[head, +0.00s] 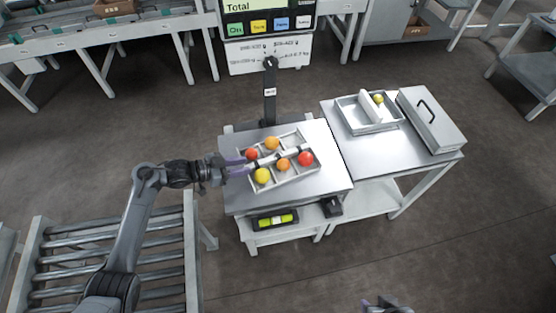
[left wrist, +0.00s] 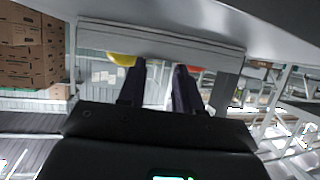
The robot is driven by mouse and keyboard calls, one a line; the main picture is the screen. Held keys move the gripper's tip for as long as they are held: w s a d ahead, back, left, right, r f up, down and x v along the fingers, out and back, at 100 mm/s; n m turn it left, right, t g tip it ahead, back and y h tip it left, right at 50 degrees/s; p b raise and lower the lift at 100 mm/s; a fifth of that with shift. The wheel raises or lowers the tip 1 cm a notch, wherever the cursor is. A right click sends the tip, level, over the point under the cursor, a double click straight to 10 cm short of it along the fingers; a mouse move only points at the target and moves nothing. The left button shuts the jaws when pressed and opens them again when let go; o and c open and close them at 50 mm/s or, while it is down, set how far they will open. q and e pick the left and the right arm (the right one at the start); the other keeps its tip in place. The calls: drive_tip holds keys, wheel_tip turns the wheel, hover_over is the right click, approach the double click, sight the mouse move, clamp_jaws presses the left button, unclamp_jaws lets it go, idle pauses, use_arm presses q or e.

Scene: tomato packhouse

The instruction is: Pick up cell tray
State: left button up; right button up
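The cell tray (head: 287,181) is pale grey and lies on the bench, turned at a slant. Its cells hold several tomatoes: red (head: 305,158), orange (head: 272,143) and yellow (head: 262,176). My left gripper (head: 246,165) is at the tray's left end, its fingers apart. In the left wrist view, the two dark fingers (left wrist: 160,67) have a clear gap and point at a pale wall (left wrist: 160,40), with yellow and red showing beside it. Contact cannot be told. My right gripper (head: 384,305) shows only partly at the bottom edge, away from the tray.
A display post (head: 270,95) stands behind the tray. The right-hand table (head: 400,145) holds a grey tray (head: 372,125) with a yellow tomato, and a lidded case with a handle (head: 430,120). A roller conveyor (head: 110,260) is at lower left. The bench's front right is clear.

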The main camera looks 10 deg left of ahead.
sight(253, 165)
use_arm(q)
drive_tip(key=shift+w+d+f+b, duration=0.25)
drive_tip(key=shift+d+f+b, duration=0.05)
drive_tip(key=shift+f, duration=0.1)
drive_tip(key=b+x, duration=0.1)
drive_tip(key=x, duration=0.2)
drive_tip(key=shift+w+d+f+b, duration=0.1)
drive_tip(key=shift+w+d+b, duration=0.15)
drive_tip(key=shift+d+b, duration=0.05)
drive_tip(key=shift+a, duration=0.1)
drive_tip(key=shift+c, duration=0.3)
drive_tip(key=c, duration=0.5)
clamp_jaws()
